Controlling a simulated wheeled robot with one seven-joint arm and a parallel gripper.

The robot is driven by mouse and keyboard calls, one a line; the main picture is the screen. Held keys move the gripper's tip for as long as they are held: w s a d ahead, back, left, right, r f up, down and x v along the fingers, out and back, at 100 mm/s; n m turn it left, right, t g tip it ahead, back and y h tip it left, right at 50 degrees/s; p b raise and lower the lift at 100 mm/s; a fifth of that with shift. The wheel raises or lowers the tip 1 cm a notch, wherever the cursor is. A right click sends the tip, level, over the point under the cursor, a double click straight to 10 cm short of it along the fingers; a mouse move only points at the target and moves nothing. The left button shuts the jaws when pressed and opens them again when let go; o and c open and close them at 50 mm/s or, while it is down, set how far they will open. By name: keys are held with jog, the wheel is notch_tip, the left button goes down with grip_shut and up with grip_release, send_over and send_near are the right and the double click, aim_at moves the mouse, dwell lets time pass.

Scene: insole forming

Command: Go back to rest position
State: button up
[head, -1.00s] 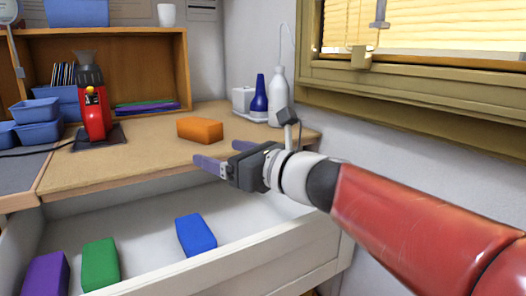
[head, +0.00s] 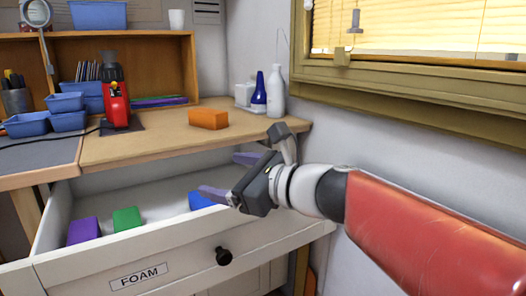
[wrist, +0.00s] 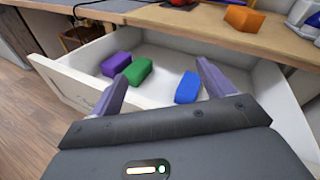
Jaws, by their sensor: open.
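My gripper (head: 222,176) is open and empty. In the head view it hangs in front of the right part of the open drawer, over its front edge, with a finger overlapping the blue foam block in the picture. In the wrist view its two purple fingers (wrist: 160,88) spread wide, pointing toward the drawer. Nothing is between them in its grasp; the blue block (wrist: 188,88) shows beyond them, lying in the drawer.
The drawer (head: 140,262), labelled FOAM, stands open and holds a purple block (head: 83,230), a green block (head: 127,218) and the blue one. An orange block (head: 208,118) lies on the bench top (head: 150,145). A red device (head: 115,105) and bottles (head: 276,90) stand behind. A window is right.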

jog(key=s+d+f+n+g+h, duration=0.2)
jog(key=s+d+f+n+h, duration=0.4)
jog(key=s+d+f+n, duration=0.2)
jog(key=s+d+f+n+g+h, duration=0.1)
jog(key=s+d+f+n+h, duration=0.6)
jog(key=d+f+n, duration=0.6)
jog(key=shift+s+f+n+g, duration=0.3)
jog(key=shift+s+f+g, duration=0.1)
jog(key=shift+s, duration=0.7)
jog(key=shift+d, duration=0.1)
